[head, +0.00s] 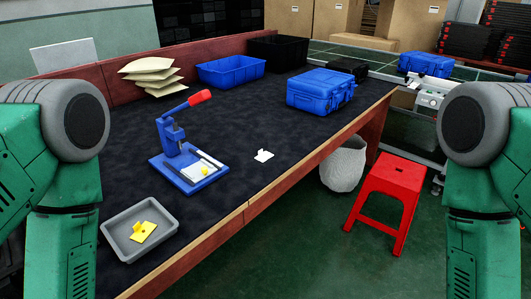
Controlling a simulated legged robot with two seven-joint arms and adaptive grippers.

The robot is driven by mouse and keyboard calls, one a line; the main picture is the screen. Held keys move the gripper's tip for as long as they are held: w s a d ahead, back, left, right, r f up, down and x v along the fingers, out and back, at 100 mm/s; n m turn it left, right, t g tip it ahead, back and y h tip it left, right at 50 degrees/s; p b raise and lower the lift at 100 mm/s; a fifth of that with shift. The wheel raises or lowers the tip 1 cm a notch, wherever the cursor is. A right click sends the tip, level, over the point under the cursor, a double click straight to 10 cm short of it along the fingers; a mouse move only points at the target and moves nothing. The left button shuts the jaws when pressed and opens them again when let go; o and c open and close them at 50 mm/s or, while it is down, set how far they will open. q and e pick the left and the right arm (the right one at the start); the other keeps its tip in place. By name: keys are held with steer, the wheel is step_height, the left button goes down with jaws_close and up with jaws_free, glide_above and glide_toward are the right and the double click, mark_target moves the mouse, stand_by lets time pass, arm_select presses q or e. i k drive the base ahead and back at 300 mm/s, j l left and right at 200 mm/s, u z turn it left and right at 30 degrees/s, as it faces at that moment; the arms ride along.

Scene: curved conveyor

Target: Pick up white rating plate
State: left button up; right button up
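A small white piece (263,155), which looks like the white rating plate, lies on the dark mat of the workbench, right of the blue hand press. Part of it seems to stand up. A grey tray (113,239) at the near left holds yellow plates (143,231). My green arms show at both picture edges, but neither gripper is in view.
A blue case (320,91), a blue bin (231,71) and a black bin (278,52) stand further back. Cream packets (150,75) are stacked at the back left. A red stool (388,196) and a pale basket (344,166) stand beyond the bench's right edge. The mat around the white piece is clear.

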mark_target(262, 157)
steer(key=i+l+u, duration=0.1)
steer(key=u, duration=0.4)
steer(key=i+l+u, duration=0.2)
steer(key=l, duration=0.45)
steer(key=i+l+u, duration=0.1)
steer(key=l+u, duration=0.15)
steer(key=l, duration=0.45)
steer(key=i+l+u, duration=0.2)
steer(key=l, duration=0.5)
steer(key=k, duration=0.1)
